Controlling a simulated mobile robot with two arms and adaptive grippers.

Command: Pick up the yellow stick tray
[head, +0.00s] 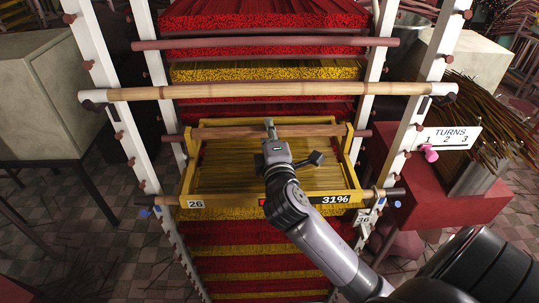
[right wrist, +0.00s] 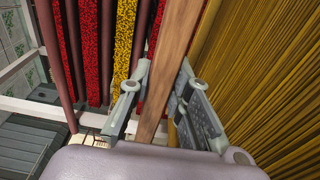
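The yellow stick tray (head: 352,176) is a wooden frame holding long yellow sticks (head: 225,165), set in the middle of the rack. Its front carries the labels 26 and 31%. My right gripper (head: 270,126) reaches over the tray to its far side. Yellow sticks (right wrist: 265,90) fill the right of that view. My left gripper is not in view.
A bamboo pole (head: 250,91) crosses the rack above the tray, between white uprights (head: 95,60). Red and yellow stick layers lie behind and below. A red box (head: 425,195) and a TURNS sign (head: 452,137) stand at right, a grey cabinet (head: 35,100) at left.

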